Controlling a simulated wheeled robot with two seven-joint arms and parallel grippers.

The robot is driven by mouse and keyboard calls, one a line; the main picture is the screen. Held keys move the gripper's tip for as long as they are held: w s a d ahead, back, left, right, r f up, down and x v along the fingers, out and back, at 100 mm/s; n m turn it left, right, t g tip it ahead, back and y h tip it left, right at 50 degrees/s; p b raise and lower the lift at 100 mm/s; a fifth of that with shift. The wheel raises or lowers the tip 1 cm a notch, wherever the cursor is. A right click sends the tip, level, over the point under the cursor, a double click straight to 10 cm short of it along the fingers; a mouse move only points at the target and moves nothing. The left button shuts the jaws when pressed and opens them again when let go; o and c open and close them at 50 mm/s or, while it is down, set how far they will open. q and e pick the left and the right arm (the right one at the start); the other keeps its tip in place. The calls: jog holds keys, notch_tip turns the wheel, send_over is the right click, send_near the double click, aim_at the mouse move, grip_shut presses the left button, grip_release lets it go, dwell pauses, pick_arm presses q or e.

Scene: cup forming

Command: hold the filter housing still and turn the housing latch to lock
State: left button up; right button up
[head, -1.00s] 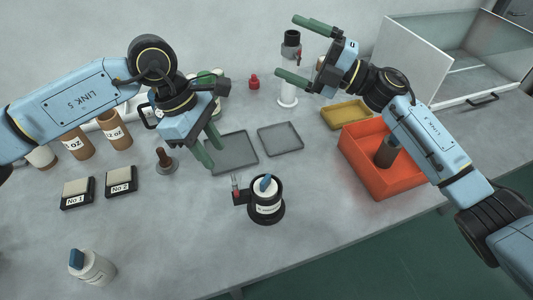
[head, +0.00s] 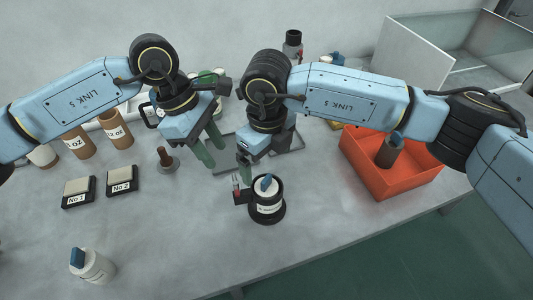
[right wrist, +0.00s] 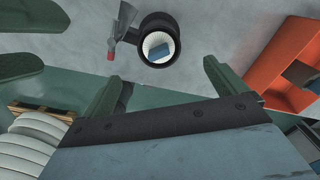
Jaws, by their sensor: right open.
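The filter housing (head: 266,209) is a black round cup with a white filter and blue grip (head: 266,184) inside, upright on the table. The housing latch (head: 240,195) is a small dark arm with a red tip on the housing's left side. In the right wrist view the housing (right wrist: 173,22) and the red-tipped latch (right wrist: 121,30) lie ahead of my right gripper (right wrist: 160,72), whose fingers are apart and empty. In the head view my right gripper (head: 245,172) is just behind the housing, its fingers partly hidden. My left gripper (head: 211,148) is open and empty, behind and left of the housing.
An orange bin (head: 397,182) holding a brown cup (head: 387,154) stands right. Two scale-like blocks (head: 121,180), a dark stamp-like tool (head: 166,160) and brown cups (head: 115,130) stand left. A white canister (head: 95,267) is front left.

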aim_at(267, 190)
notch_tip(267, 190, down, 12)
jog(key=shift+f, duration=0.25)
dwell(0.3)
jog(key=c, duration=1.4)
